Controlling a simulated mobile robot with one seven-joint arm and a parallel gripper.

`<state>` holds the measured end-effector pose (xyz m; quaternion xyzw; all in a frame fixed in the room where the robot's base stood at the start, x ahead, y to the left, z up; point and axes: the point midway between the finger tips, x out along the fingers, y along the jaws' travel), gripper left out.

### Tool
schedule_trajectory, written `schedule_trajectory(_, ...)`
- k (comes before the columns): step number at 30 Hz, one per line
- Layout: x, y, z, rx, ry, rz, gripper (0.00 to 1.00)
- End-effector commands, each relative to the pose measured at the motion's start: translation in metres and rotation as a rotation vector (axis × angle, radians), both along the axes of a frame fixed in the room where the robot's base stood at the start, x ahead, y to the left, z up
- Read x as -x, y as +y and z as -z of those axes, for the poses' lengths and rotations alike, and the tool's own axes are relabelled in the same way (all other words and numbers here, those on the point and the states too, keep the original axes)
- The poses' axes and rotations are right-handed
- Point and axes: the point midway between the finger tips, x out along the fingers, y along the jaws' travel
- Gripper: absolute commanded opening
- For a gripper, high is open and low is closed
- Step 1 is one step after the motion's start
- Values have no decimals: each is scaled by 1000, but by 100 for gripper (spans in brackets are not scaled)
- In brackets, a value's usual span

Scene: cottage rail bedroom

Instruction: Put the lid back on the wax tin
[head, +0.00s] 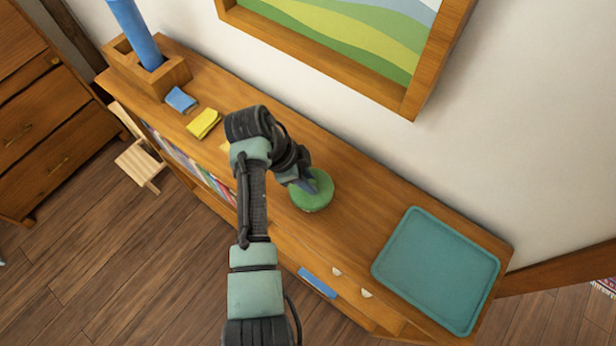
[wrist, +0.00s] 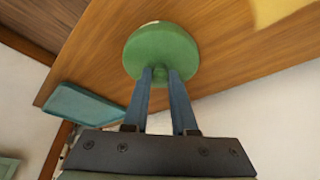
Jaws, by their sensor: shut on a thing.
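A round green lid (wrist: 162,50) with a small knob shows in the wrist view. My gripper (wrist: 160,73) is shut on the knob, one blue-grey finger on each side. In the head view the round green shape (head: 316,199) is at the middle of the wooden shelf top, with my gripper (head: 307,184) at its upper left. No separate wax tin shows apart from it. Whatever is under the lid is hidden, so I cannot tell if the lid rests on the tin or is above it.
A teal tray (head: 437,270) lies on the right end of the shelf top (head: 358,208). A yellow folded cloth (head: 204,123), a blue one (head: 180,99) and a wooden box (head: 167,78) holding a blue cylinder are at the left. A framed picture (head: 402,100) hangs on the wall behind.

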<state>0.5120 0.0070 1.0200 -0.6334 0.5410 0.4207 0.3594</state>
Motion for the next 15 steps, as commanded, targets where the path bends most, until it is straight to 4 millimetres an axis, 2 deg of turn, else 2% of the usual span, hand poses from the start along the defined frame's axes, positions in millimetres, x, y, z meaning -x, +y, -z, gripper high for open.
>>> schedule_trajectory(8, 0, 0, 2, 0, 0, 0, 0)
schedule_trajectory(9, 0, 0, 2, 0, 0, 0, 27)
schedule_trajectory(15, 0, 0, 2, 0, 0, 0, 60)
